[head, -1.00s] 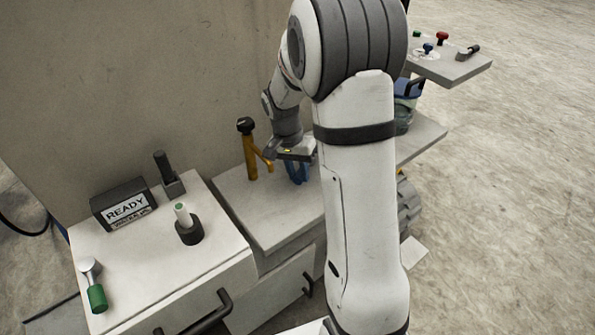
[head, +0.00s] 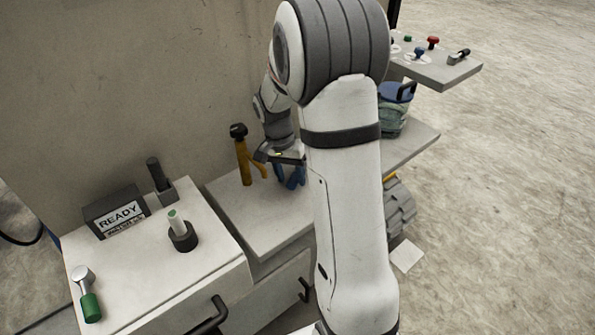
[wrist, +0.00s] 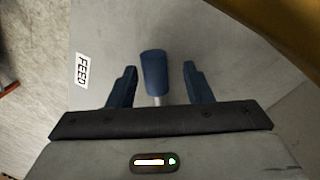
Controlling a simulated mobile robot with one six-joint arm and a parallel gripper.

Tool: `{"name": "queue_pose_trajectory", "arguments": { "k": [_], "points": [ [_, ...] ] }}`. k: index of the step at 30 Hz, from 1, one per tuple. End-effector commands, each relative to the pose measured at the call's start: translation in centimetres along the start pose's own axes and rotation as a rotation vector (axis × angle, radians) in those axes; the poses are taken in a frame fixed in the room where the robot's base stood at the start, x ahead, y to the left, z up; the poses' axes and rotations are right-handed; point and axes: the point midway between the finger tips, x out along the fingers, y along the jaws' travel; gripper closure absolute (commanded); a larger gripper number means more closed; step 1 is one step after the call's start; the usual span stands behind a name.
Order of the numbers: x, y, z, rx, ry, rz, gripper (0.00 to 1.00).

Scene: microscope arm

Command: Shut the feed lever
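The feed lever (wrist: 155,72) shows in the wrist view as a dark blue cylindrical grip on a short pale metal stem. A white FEED label (wrist: 81,71) is on the grey surface to its left. My gripper (wrist: 160,70) is open, with one dark blue finger on each side of the lever. Gaps show between the grip and both fingers. In the head view my gripper (head: 289,178) is low over the grey bench top, right of a yellow-orange post with a black knob (head: 243,155). The lever cannot be told apart from the fingers there.
A yellow-orange part (wrist: 285,25) crosses the wrist view's upper right corner. In the head view, a READY display (head: 118,213), a dark holder with a pale green-topped piece (head: 180,232) and a green-handled tool (head: 88,295) stand at left. A blue-rimmed container (head: 393,110) stands behind my arm.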

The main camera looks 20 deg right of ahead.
Motion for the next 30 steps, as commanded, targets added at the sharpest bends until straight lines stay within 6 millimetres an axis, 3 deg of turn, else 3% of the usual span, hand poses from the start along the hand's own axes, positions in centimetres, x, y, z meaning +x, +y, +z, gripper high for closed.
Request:
{"name": "queue_pose_trajectory", "arguments": {
  "k": [7, 19, 30],
  "points": [
    [-0.8, 0.0, 0.0, 0.000, 0.000, 0.001, 0.54],
    [-7.0, -0.3, -0.3, -0.001, 0.001, -0.001, 0.54],
    [-7.8, -0.3, -0.3, 0.000, -0.001, 0.001, 0.54]
  ]
}}
